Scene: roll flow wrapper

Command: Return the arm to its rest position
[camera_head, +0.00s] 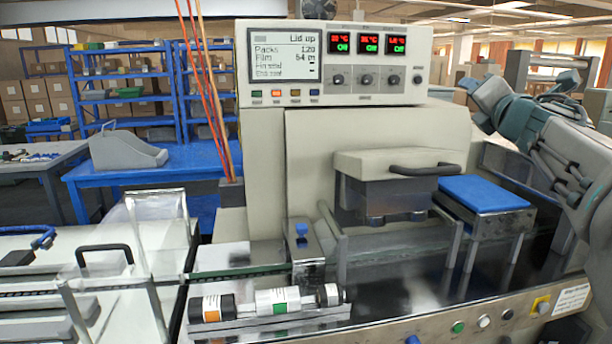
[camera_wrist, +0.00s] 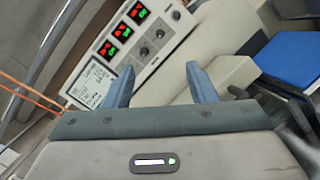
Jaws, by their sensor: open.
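My arm comes in from the right edge of the head view, and its grey end is raised above the right part of the machine. In the wrist view my gripper (camera_wrist: 160,88) shows two blue-grey fingers spread apart with nothing between them. The fingers appear in front of the flow wrapper's control panel (camera_wrist: 133,42), and I see no contact. The same control panel (camera_head: 335,62) stands in the middle of the head view, its screen reading "Lid up". My gripper's fingertips cannot be made out clearly in the head view.
The flow wrapper has a sealing head with a dark handle (camera_head: 420,169) and a blue-topped block (camera_head: 484,193). Labelled rolls (camera_head: 277,300) lie on a front tray. Clear guards (camera_head: 160,230) stand at left. Blue shelves and a blue table (camera_head: 150,172) are behind.

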